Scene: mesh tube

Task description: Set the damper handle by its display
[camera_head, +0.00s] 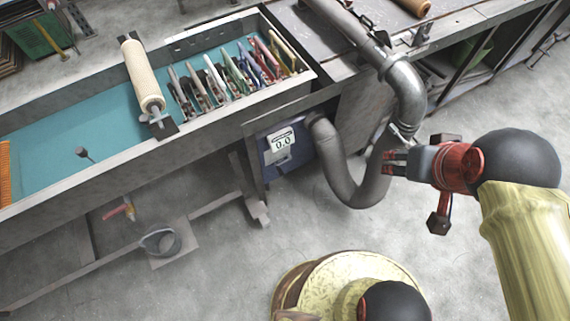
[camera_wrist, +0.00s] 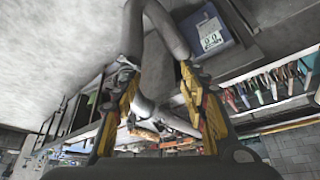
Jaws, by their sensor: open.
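A blue box carries a white display (camera_head: 283,142) that reads 0.0; the display also shows at the top of the wrist view (camera_wrist: 210,39). A grey bent duct (camera_head: 350,185) runs from the box up to the pipe at the bench. A small pale metal fitting (camera_head: 403,133), perhaps the damper handle, sits on the duct; its exact shape is unclear. In the wrist view a similar fitting (camera_wrist: 124,63) is by the left fingertip. My gripper (camera_head: 389,163) is open beside the duct, just below the fitting. In the wrist view the duct passes beyond the spread fingers (camera_wrist: 158,72).
A trough (camera_head: 60,150) with a teal bottom holds a roller (camera_head: 142,76) and several coloured clamp-like tools (camera_head: 232,78). A grey bench (camera_head: 460,20) stands behind the duct. A red valve (camera_head: 122,210) and ring (camera_head: 160,242) sit below the trough. The floor (camera_head: 220,280) in front is mostly clear.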

